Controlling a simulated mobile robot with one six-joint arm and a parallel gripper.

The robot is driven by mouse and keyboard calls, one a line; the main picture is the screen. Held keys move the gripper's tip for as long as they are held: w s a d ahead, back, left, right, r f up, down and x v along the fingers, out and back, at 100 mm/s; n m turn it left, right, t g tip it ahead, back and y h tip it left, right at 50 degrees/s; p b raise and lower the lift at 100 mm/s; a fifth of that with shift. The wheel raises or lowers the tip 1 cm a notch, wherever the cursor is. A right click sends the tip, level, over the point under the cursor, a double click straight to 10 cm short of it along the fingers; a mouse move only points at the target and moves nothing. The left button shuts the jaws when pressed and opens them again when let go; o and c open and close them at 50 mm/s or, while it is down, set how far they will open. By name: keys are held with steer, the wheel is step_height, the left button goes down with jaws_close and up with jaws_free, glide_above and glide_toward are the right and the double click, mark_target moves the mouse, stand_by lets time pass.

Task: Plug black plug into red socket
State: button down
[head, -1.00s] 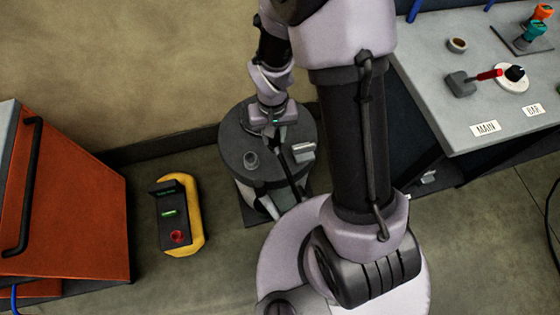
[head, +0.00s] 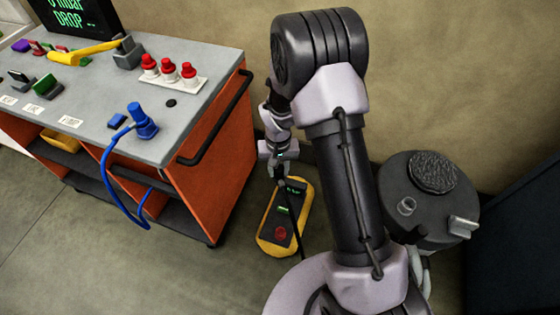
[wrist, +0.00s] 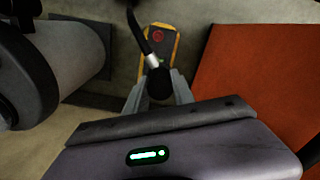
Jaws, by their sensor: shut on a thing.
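My gripper (head: 279,173) is above the far end of a yellow-rimmed floor unit (head: 265,243), between the orange cart and my arm. The red round socket (head: 281,233) is on the unit's near part, apart from the gripper; it also shows in the wrist view (wrist: 158,36). In the wrist view the gripper fingers (wrist: 159,92) are shut around the black plug (wrist: 160,84). A silver collar and black cable run from it. In the head view the cable hangs down across the unit. The plug's tip is hidden.
An orange cart with a grey top (head: 205,62) stands close on the left, with a black side handle (head: 222,118) and a hanging blue cable (head: 107,165). A dark drum (head: 425,222) stands right of my arm. A wall is behind.

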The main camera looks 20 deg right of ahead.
steer(key=s+f+m+b, duration=0.1)
steer(key=f+b, duration=0.3)
steer(key=f, duration=1.5)
steer(key=s+f+m+b, duration=0.2)
steer(key=f+m+b, duration=0.1)
steer(key=f, duration=1.6)
steer(key=shift+f+b, duration=0.3)
steer(key=shift+b, duration=0.15)
steer(key=shift+f, duration=0.4)
steer(key=shift+f, duration=0.4)
steer(key=shift+f, duration=1.15)
steer(key=c, duration=1)
jaws_free()
